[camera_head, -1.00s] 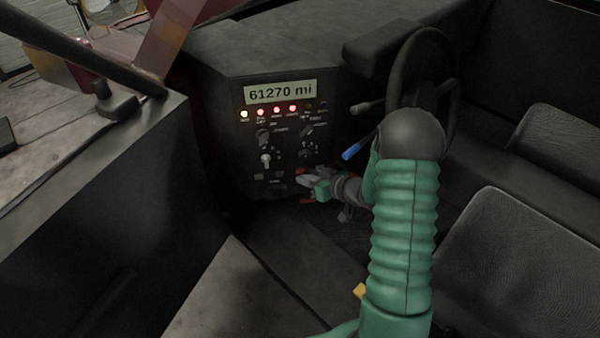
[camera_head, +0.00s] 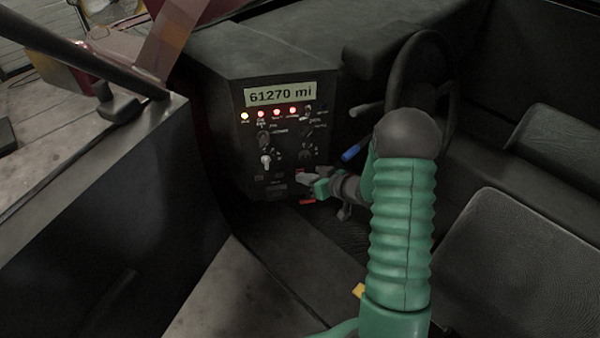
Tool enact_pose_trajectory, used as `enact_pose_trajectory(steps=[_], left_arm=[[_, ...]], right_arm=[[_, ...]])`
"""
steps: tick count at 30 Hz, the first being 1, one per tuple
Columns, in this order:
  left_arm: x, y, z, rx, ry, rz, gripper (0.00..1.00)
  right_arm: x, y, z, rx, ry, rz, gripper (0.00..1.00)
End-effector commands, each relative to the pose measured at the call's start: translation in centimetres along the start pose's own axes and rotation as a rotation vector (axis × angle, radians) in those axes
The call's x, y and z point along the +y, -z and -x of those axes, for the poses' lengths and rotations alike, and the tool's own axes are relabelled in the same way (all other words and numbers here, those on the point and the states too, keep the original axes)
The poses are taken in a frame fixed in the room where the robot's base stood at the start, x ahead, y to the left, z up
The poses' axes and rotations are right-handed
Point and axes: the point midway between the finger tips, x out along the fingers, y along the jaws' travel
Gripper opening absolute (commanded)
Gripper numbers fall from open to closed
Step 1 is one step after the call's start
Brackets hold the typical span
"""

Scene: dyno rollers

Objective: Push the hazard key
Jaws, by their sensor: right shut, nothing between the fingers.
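The dark dashboard panel (camera_head: 250,145) stands in the middle of the view, with knobs and small keys. A small red key (camera_head: 300,171) shows low on the panel, just above my gripper's tips; its label is too small to read, so I cannot tell for sure that it is the hazard key. My right gripper (camera_head: 304,179) is shut and empty, with its tips at the lower right of the panel. I cannot tell whether they touch the key. My left gripper is not in view.
A lit display (camera_head: 281,93) reads 61270 mi above a row of indicator lights (camera_head: 277,112). The steering wheel (camera_head: 453,95) and a blue-tipped lever (camera_head: 350,153) are close to my right arm. A seat (camera_head: 515,260) lies at the right.

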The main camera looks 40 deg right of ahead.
Motion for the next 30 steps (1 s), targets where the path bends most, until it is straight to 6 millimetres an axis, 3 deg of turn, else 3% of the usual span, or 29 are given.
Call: enact_pose_trajectory(steps=[24, 30], left_arm=[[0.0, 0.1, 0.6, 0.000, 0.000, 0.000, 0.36], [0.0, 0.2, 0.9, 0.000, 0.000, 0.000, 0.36]], right_arm=[[-0.5, -0.5, 0.7, -0.001, 0.000, 0.000, 0.00], [-1.5, -1.4, 2.1, -0.001, 0.000, -0.002, 0.00]])
